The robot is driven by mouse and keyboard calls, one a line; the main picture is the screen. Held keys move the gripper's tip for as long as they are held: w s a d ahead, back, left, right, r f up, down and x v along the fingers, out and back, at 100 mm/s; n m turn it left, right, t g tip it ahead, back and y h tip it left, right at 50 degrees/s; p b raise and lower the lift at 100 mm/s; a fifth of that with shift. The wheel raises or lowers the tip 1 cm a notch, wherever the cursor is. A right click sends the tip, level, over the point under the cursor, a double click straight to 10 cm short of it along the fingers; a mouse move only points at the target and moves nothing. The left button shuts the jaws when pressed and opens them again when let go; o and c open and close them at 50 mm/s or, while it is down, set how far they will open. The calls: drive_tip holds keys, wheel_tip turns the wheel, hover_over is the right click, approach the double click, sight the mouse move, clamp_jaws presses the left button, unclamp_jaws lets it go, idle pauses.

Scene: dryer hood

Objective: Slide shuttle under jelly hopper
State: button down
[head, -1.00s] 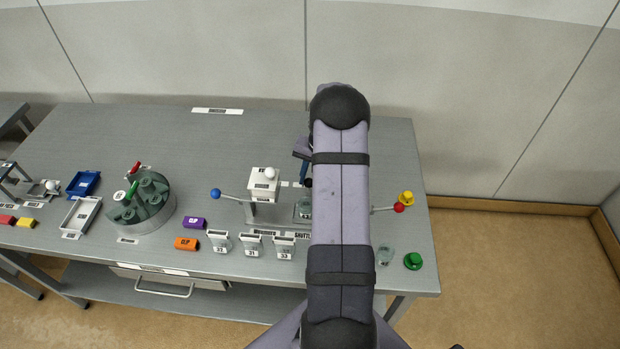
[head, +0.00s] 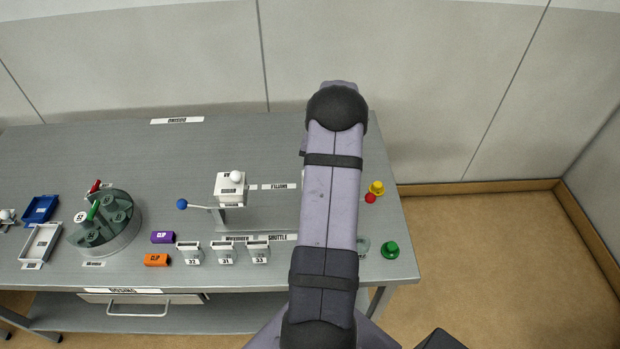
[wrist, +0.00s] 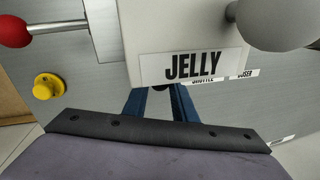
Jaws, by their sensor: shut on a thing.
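The jelly hopper (wrist: 192,35) is a pale box with a JELLY label, close up in the wrist view. In the head view my arm hides it. My gripper (wrist: 160,98) shows its blue fingers reaching down behind the hopper's lower edge. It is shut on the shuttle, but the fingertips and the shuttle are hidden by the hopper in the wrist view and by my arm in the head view. How well the shuttle lines up under the hopper cannot be told.
A second white hopper (head: 230,188) with a blue-ball lever (head: 182,204) stands left of my arm. A red ball (head: 370,198), yellow knob (head: 377,187) and green knob (head: 390,250) sit to the right. Labelled cups (head: 223,254) line the front.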

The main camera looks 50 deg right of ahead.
drive_tip(key=c, duration=1.5)
unclamp_jaws()
drive_tip(key=shift+o, duration=0.2)
drive_tip(key=shift+r, duration=0.1)
wheel_tip(320, 180, up, 7)
drive_tip(key=s+b, duration=0.1)
drive_tip(key=b, duration=0.1)
drive_tip(key=shift+d, duration=0.35)
